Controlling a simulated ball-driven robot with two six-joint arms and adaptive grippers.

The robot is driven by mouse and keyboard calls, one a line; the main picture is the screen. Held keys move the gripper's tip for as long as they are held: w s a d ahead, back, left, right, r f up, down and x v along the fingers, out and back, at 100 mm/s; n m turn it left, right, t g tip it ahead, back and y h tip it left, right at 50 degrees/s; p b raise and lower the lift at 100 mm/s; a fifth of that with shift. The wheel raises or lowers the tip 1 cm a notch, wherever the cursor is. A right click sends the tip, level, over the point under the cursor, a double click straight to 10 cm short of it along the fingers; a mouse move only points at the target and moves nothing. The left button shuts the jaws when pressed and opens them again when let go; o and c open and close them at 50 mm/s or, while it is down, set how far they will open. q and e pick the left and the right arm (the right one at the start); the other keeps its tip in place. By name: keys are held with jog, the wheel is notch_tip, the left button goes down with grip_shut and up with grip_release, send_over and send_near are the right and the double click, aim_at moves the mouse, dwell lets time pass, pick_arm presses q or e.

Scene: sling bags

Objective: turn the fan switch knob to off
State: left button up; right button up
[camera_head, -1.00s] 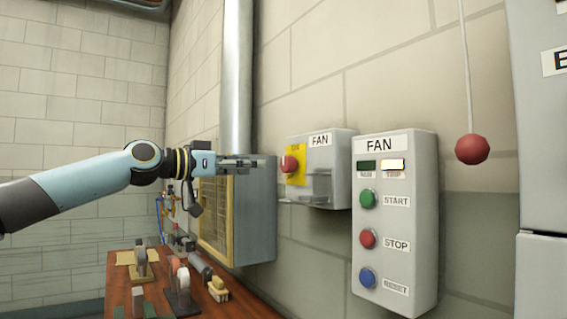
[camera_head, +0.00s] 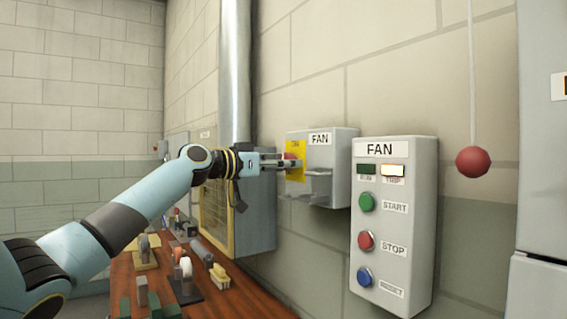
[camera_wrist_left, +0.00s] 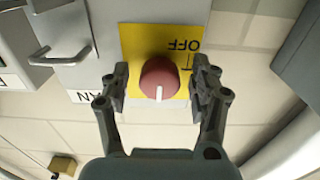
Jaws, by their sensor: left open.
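The fan switch is a grey wall box (camera_head: 342,150) with a FAN label and a yellow plate (camera_head: 297,172). Its red knob (camera_wrist_left: 159,78) has a white mark, which points to the bottom of the left wrist view. The word OFF shows upside down on the plate, above and right of the knob. My left gripper (camera_wrist_left: 160,85) is open, with one finger on each side of the knob and a gap on both sides. In the head view my left gripper (camera_head: 285,163) partly covers the knob. My right gripper is not in view.
A FAN control box (camera_head: 425,220) with green, red and blue buttons is on the wall at right. A red ball (camera_head: 473,162) hangs on a cord. A grey handle (camera_wrist_left: 60,50) sticks out beside the knob. A wooden bench (camera_head: 245,290) with tools stands below.

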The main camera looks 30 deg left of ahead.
pick_arm(q)
jog(key=c, duration=1.2)
